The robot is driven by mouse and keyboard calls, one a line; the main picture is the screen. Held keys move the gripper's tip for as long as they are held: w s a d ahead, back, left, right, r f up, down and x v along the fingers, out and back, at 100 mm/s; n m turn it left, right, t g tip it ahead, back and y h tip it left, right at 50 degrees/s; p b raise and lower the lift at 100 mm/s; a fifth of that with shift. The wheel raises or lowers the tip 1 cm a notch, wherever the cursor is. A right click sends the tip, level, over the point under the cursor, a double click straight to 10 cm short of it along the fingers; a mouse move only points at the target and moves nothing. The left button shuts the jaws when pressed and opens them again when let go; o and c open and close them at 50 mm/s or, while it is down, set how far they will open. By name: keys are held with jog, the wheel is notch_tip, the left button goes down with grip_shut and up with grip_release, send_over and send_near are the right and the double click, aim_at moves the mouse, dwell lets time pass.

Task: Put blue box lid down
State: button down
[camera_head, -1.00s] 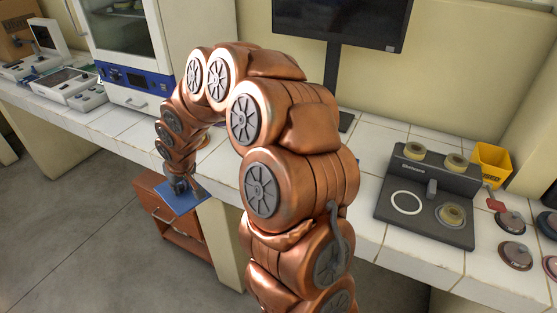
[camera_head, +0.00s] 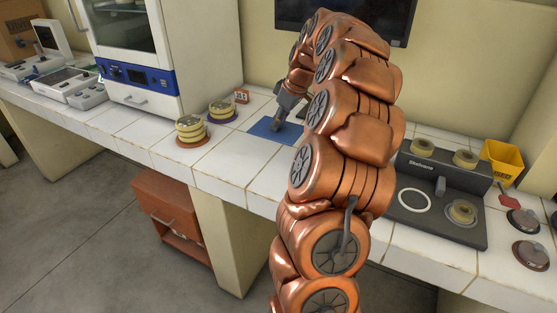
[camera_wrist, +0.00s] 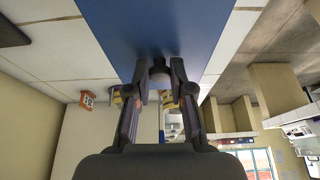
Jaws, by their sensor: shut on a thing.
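The blue box lid (camera_head: 262,131) is a flat blue panel over the white tiled bench, left of my arm in the head view. It looks level and at or just above the tiles; I cannot tell whether it touches them. My gripper (camera_head: 277,127) is over the lid's middle. In the wrist view the lid (camera_wrist: 150,25) fills the upper middle, and the fingers of my gripper (camera_wrist: 160,75) are shut on a small grey knob on it. The lid's right part is partly hidden by my arm in the head view.
Two stacks of dishes (camera_head: 190,128) (camera_head: 221,109) stand left of the lid, with a small orange sign (camera_head: 241,96) behind. A white incubator (camera_head: 150,100) is further left. A dark device (camera_head: 435,190) and yellow bin (camera_head: 502,160) are right. The front tiles are clear.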

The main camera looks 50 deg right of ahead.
aim_at(289, 132)
jog(key=shift+s+d+f, duration=0.15)
jog(key=shift+d+f, duration=0.05)
jog(key=shift+f+p, duration=0.9)
jog(key=shift+f, duration=3.75)
jog(key=shift+f, duration=0.2)
jog(key=c, duration=1)
grip_release()
jog(key=shift+r, duration=0.1)
jog(key=shift+r, duration=0.4)
jog(key=b+v, duration=0.1)
jog(key=v, duration=1)
jog(key=shift+s+d+r+b, duration=0.1)
jog(key=shift+s+r+b, duration=0.1)
jog(key=shift+b, duration=0.2)
